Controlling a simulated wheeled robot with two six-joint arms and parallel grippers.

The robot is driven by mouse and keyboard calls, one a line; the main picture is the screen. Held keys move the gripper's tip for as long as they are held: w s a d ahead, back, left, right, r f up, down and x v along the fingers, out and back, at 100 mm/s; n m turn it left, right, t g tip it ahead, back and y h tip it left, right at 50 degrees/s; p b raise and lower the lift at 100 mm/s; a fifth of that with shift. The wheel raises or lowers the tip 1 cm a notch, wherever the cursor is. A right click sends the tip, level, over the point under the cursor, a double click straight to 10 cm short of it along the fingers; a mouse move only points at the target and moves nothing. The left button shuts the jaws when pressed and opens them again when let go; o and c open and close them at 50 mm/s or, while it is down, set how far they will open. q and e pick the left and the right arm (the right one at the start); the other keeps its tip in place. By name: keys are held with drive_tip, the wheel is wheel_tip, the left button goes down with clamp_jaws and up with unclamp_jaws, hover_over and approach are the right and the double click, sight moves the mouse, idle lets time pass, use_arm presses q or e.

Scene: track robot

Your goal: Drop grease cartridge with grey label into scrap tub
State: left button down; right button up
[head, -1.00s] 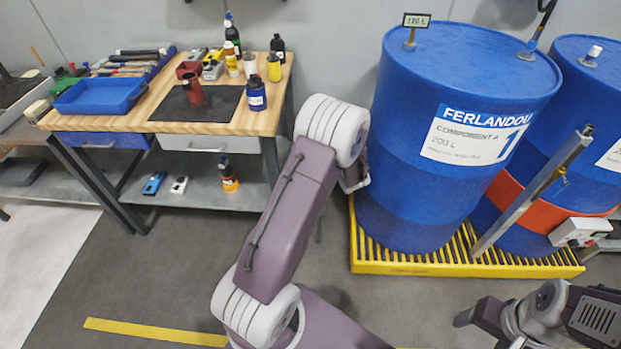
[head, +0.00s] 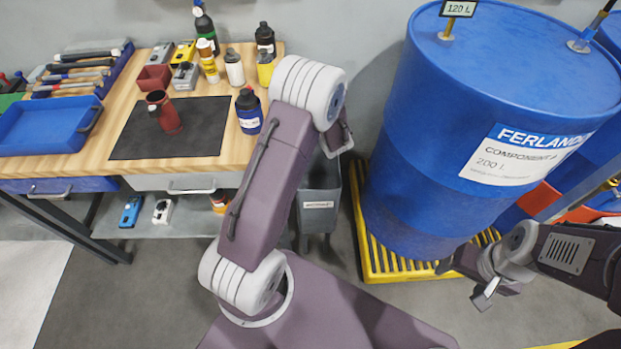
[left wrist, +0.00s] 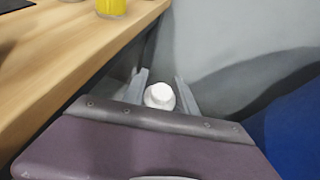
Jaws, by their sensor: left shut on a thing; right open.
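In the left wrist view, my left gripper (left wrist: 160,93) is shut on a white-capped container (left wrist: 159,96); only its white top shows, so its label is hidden. In the head view, that gripper is mostly hidden behind my left arm, near the bench's right end, and the container cannot be seen. A grey tub (head: 320,207) with a small white label stands on the floor below it, partly covered by my arm; the label is too small to read. My right gripper (head: 467,281) is open and empty at the lower right.
A wooden bench (head: 100,165) on the left carries a dark mat (head: 200,140), a red cup (head: 164,112), a blue tray (head: 45,130) and several bottles. A large blue drum (head: 420,140) stands on a yellow grated pallet (head: 375,262) right of the tub.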

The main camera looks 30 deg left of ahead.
use_arm(q)
wheel_tip(320, 180, down, 6)
drive_tip(key=b, duration=0.3)
drive_tip(key=shift+b, duration=0.35)
drive_tip(key=shift+s+d, duration=0.1)
drive_tip(key=c, duration=0.9)
unclamp_jaws()
drive_tip(key=p+v, duration=0.1)
drive_tip(key=v, duration=0.8)
drive_tip(key=shift+s+d+f, duration=0.1)
